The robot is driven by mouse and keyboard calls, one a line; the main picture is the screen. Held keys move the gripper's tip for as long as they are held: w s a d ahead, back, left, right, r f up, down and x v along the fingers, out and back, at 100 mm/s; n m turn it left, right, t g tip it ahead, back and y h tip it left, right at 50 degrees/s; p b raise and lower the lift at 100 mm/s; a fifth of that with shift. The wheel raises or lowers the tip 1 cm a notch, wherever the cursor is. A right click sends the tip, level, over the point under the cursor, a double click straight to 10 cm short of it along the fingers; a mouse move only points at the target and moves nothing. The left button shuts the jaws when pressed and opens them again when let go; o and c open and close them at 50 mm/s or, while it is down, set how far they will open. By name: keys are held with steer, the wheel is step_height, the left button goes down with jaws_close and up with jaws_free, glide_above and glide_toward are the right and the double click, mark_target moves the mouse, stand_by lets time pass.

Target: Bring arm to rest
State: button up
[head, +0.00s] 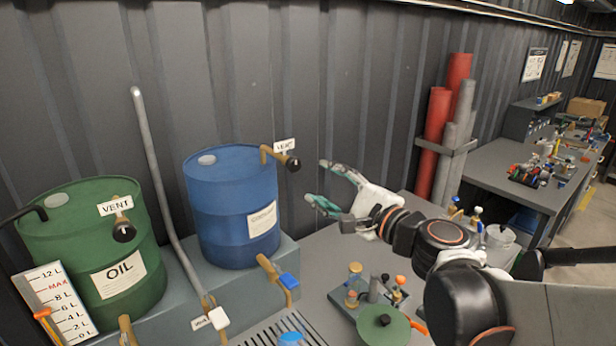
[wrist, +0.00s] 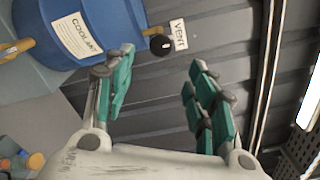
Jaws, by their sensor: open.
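My gripper (head: 318,183) is at the end of my arm, which reaches in from the right in the head view. It is raised above the bench, to the right of the blue coolant drum (head: 231,205). The two teal-padded fingers are apart, and nothing is between them. In the wrist view my gripper (wrist: 160,95) points toward the grey corrugated wall. The vent valve (wrist: 161,44) of the blue drum shows beyond the left finger. I cannot tell how close the fingertips are to it.
A green oil drum (head: 90,246) with a level gauge (head: 57,302) stands at the left. Red and grey pipes (head: 435,140) stand in a rack by the wall. Small parts with a green disc (head: 384,327) lie below my arm. A workbench (head: 505,178) stands at the right.

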steer(key=s+f+n+g+h+b, duration=0.4)
steer(key=s+f+n+b, duration=0.5)
steer(key=f, duration=0.6)
steer(key=s+d+f+n+g+h+b, duration=0.4)
steer(key=s+d+f+n+h+b, duration=0.2)
steer(key=s+d+f, duration=0.6)
step_height(320, 180, down, 2)
steer(key=shift+d+n, duration=0.35)
steer(key=shift+n, duration=0.55)
